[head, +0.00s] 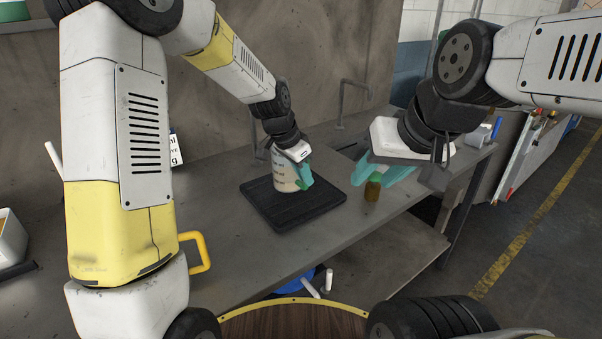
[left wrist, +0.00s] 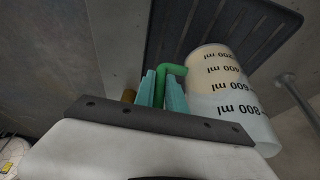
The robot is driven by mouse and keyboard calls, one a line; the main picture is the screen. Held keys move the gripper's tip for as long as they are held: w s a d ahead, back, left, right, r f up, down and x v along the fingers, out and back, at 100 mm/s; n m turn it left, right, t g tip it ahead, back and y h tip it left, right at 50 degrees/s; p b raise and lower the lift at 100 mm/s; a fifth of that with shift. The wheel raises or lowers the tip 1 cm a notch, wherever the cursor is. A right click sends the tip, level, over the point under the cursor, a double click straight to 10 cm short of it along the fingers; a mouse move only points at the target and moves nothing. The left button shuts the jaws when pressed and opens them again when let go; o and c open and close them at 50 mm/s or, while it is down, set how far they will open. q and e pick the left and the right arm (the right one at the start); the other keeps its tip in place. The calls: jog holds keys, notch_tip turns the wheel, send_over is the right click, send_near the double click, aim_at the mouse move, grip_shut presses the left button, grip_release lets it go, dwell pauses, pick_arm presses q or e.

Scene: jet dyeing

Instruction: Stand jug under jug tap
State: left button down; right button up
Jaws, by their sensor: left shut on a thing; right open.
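A whitish jug (head: 283,178) with millilitre marks is upright over the ribbed black tray (head: 300,215). Whether its base touches the tray cannot be told. My left gripper (head: 303,174) is shut on the jug's green handle (left wrist: 166,75), seen between its teal fingers in the left wrist view; the jug (left wrist: 222,90) is beside them. A bent grey pipe (head: 342,105) rises behind the tray; I cannot tell whether it is the jug tap. My right gripper (head: 372,174) is open, right of the tray, its teal fingers near a small brown bottle (head: 372,190).
The grey bench (head: 240,245) has bare room in front of the tray. A yellow handle (head: 205,255) shows beside my left arm, its body hidden. A white container (head: 10,240) is at the far left. A concrete wall (head: 330,50) stands behind.

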pick_arm(q)
jog(key=shift+w+a+f, duration=0.1)
jog(key=shift+w, duration=1.3)
jog(key=shift+s+f, duration=0.1)
jog(key=shift+f, duration=1.7)
jog(key=c, duration=1.4)
grip_release()
jog(key=shift+f, duration=0.1)
